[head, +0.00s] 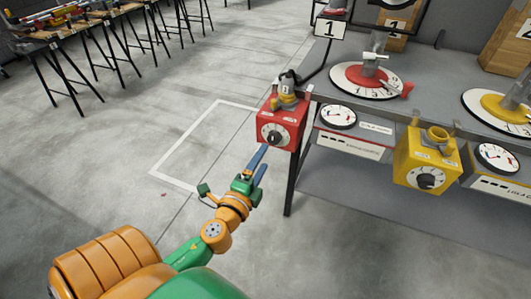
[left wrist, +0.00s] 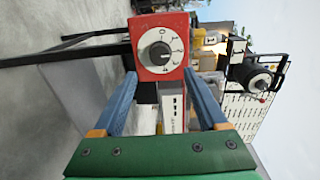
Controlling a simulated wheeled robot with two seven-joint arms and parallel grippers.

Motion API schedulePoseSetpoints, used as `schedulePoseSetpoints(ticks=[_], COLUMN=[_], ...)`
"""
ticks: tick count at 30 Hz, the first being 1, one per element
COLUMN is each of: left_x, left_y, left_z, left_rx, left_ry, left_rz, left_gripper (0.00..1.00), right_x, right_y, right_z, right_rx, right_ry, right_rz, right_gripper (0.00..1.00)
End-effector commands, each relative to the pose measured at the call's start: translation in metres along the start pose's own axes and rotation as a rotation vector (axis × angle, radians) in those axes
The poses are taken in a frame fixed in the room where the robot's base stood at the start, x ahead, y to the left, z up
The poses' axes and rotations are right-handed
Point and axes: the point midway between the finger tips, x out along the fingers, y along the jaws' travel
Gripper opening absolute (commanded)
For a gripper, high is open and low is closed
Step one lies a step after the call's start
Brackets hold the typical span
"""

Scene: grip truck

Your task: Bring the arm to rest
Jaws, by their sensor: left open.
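My left arm, orange and green, comes in from the lower left in the head view. Its gripper (head: 258,168) has two blue fingers and points up toward a red box with a dial (head: 280,125) at the bench corner. In the left wrist view, the gripper (left wrist: 158,105) is open, its blue fingers spread wide with nothing between them. The red box and its round dial (left wrist: 158,52) show beyond the fingertips, apart from them. My right gripper is not in view.
A grey bench (head: 300,88) on the right carries a red round dial stand (head: 368,80) and a yellow one (head: 500,105). A yellow box (head: 425,160) hangs at its front edge. Tables with tools (head: 60,35) stand at the back left.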

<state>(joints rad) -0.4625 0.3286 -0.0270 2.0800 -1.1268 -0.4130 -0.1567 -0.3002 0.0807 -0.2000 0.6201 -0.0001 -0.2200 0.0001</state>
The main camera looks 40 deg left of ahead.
Motion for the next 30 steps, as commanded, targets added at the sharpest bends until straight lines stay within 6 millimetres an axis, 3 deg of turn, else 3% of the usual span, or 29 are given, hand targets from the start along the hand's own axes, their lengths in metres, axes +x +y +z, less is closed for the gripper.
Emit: schedulePoseSetpoints(ticks=[10, 12, 14, 17, 18, 21, 24, 27, 30], left_x=[0.0, 0.001, 0.0, -0.018, -0.033, -0.083, -0.141, -0.198, -0.254], left_y=[0.001, 0.015, 0.049, 0.142, 0.183, 0.27, 0.331, 0.372, 0.399], left_z=[0.0, 0.001, 0.003, 0.006, 0.006, 0.004, 0.0, -0.004, -0.007], left_rx=[-0.001, -0.023, -0.072, -0.228, -0.306, -0.488, -0.643, -0.765, -0.862], left_ry=[0.0, -0.004, -0.014, -0.063, -0.096, -0.204, -0.335, -0.476, -0.627], left_rz=[0.002, 0.04, 0.127, 0.373, 0.484, 0.732, 0.929, 1.078, 1.195], left_gripper=[0.75, 0.75, 0.75, 0.75, 0.75, 0.75, 0.75, 0.75, 0.75], right_x=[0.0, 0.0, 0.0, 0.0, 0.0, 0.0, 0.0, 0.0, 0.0], right_y=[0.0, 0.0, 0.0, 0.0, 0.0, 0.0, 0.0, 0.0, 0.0], right_z=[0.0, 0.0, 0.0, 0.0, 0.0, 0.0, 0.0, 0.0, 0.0], right_rx=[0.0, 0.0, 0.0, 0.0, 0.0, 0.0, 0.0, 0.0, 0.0], right_ry=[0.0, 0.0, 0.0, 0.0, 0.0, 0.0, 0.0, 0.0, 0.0], right_rz=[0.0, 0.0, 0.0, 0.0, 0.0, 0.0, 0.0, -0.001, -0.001], right_gripper=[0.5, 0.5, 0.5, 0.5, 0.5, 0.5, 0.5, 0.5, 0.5])
